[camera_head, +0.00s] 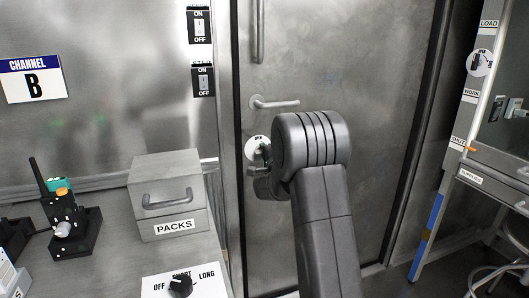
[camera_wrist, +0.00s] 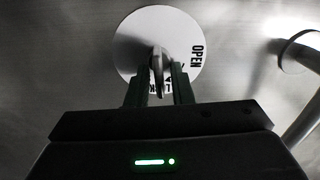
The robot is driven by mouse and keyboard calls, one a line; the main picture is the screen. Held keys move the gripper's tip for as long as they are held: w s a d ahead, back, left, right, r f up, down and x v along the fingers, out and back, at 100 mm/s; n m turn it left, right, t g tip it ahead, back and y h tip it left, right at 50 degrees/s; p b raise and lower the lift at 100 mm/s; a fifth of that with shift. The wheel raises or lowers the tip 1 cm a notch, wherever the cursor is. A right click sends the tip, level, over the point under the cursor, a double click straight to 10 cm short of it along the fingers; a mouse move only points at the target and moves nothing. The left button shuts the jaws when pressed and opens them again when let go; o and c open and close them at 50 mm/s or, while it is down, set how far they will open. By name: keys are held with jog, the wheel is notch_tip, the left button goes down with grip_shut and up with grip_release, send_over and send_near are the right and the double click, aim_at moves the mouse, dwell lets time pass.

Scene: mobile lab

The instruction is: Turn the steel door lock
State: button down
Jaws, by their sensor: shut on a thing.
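The steel door (camera_head: 340,70) stands at the centre of the head view and looks shut. Its lock has a round white plate (camera_head: 254,146) below the lever handle (camera_head: 273,102). In the wrist view the white plate (camera_wrist: 190,38) bears the word OPEN at its right and a partly hidden word at the bottom. A thin metal lock knob (camera_wrist: 157,66) stands out from the plate. My gripper (camera_wrist: 159,90) is shut on this knob, one dark finger on each side. In the head view my arm hides most of the gripper.
The lever handle (camera_wrist: 303,52) is close at the right in the wrist view. A bench at the left carries a PACKS drawer box (camera_head: 170,190) and a dial panel (camera_head: 183,284). A cabinet (camera_head: 495,140) stands at the right.

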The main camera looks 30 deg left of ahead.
jog(key=shift+f+m, duration=0.1)
jog(key=shift+m, duration=0.4)
jog(key=c, duration=1.6)
grip_release()
jog(key=shift+o, duration=0.2)
jog(key=v, duration=1.4)
jog(key=shift+p, duration=0.4)
jog(key=shift+w+a, duration=0.15)
